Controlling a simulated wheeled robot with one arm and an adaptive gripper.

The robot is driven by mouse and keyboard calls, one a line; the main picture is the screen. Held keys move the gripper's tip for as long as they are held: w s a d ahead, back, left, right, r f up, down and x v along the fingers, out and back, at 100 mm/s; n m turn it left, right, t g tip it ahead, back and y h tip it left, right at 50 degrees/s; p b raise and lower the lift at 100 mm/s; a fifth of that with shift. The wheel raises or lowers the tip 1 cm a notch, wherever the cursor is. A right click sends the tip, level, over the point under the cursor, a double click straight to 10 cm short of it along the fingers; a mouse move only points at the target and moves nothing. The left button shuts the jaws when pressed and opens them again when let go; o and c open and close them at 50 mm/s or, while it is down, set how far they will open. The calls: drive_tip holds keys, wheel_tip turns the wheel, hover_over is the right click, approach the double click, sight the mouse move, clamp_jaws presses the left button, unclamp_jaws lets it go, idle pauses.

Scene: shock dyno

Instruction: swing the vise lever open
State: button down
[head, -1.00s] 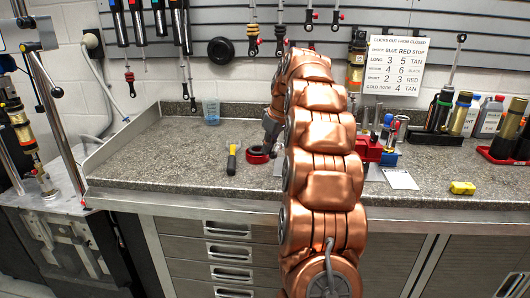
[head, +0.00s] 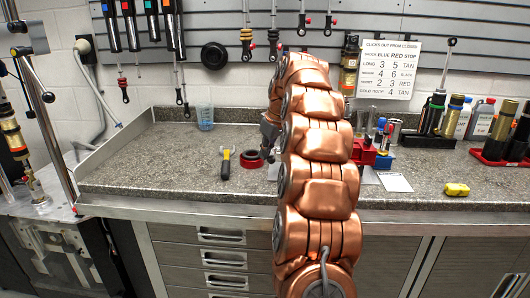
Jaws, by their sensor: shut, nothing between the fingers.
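A red vise-like block (head: 366,153) stands on the bench just right of my arm and is partly hidden behind it. I cannot make out its lever. My copper arm rises through the middle of the head view and covers the bench behind it. My gripper (head: 267,150) shows as a small grey shape at the arm's left side, above the bench and close to a red ring. It looks closed and empty. It is apart from the visible part of the red block, with the arm between them in the picture.
A yellow-and-black tool (head: 226,164) and the red ring (head: 250,158) lie left of the arm. A blue cup (head: 205,117) stands behind. The left bench (head: 140,180) is clear.

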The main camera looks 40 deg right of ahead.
drive_tip(key=w+a, duration=0.3)
drive_tip(key=w+d+p+v, duration=0.1)
drive_tip(key=d+p+v, duration=0.1)
drive_tip(key=v, duration=0.8)
drive_tip(key=shift+r+p, duration=0.25)
drive_tip(key=shift+p, duration=0.05)
drive_tip(key=shift+d, duration=0.1)
